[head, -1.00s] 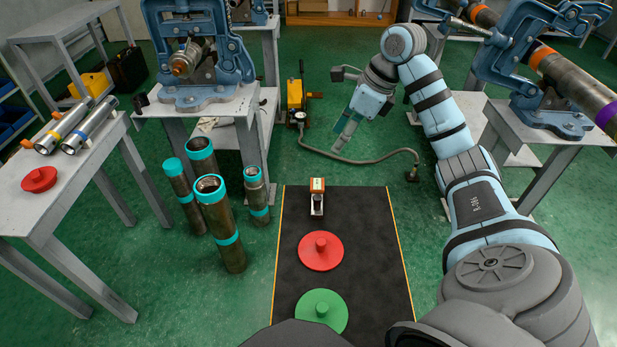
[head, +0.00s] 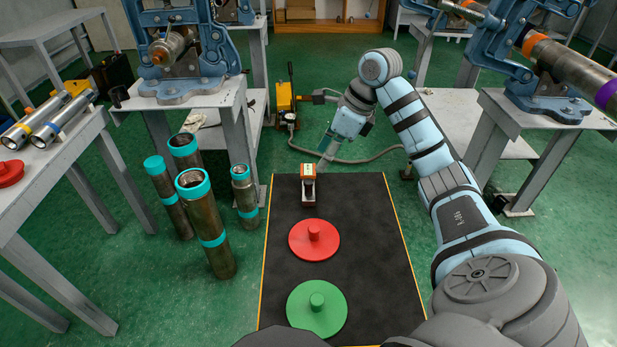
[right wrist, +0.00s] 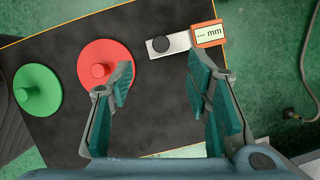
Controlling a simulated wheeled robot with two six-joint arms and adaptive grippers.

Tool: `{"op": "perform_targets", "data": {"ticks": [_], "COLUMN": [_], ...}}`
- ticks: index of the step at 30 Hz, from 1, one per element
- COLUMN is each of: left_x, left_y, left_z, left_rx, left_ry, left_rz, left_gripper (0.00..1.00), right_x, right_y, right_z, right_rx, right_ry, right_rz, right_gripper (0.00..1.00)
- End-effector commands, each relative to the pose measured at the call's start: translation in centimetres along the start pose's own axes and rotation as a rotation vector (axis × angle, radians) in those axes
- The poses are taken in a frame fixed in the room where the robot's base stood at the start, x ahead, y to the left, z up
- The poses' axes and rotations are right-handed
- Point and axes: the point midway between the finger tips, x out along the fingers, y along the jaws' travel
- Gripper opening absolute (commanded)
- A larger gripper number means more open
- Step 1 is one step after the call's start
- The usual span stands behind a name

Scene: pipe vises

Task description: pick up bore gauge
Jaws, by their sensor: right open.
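The bore gauge (head: 308,183) lies on the black mat (head: 350,215) near its far edge. It has an orange-framed display end and a pale metal body. In the right wrist view the gauge (right wrist: 208,34) shows "--- mm", with its body and dark round knob pointing left. My right gripper (head: 325,155) hangs beyond and above the gauge in the head view. In the right wrist view my right gripper (right wrist: 160,73) is open and empty, its fingers apart below the gauge in the picture. My left gripper is not in view.
A red disc (head: 314,240) and a green disc (head: 317,308) with knobs lie nearer on the mat. Several upright pipes (head: 207,220) stand left of it. A yellow pump (head: 287,98) with a hose is behind. Vise tables stand on both sides.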

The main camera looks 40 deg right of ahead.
Motion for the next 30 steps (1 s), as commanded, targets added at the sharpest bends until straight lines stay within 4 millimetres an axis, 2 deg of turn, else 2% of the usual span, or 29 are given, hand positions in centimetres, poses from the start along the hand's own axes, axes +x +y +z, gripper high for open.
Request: {"op": "perform_targets", "data": {"ticks": [1,3,11,15,18,23,25,30], "left_x": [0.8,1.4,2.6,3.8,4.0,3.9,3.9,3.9], "left_y": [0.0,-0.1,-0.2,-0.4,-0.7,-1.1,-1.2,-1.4], "left_z": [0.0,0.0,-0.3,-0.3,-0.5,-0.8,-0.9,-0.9], "left_rx": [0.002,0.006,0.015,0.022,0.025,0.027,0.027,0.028], "left_ry": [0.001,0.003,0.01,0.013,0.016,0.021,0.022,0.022], "left_rz": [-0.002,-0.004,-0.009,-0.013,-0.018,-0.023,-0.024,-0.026], "left_gripper": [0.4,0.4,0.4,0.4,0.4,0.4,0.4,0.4], "right_x": [1.8,3.7,7.7,10.5,11.4,11.4,11.3,11.3], "right_y": [0.1,0.1,0.0,0.0,-0.1,-0.1,-0.1,-0.1], "right_z": [-0.2,-0.1,-0.1,-0.1,-0.1,0.0,0.0,0.0], "right_rx": [0.001,0.001,0.001,0.001,0.001,0.001,0.001,0.001], "right_ry": [0.001,0.0,0.0,0.0,0.0,0.001,0.001,0.001], "right_rz": [0.005,0.004,0.003,0.003,0.002,0.001,0.001,0.001], "right_gripper": [0.44,0.44,0.44,0.44,0.44,0.44,0.38,0.11]}}
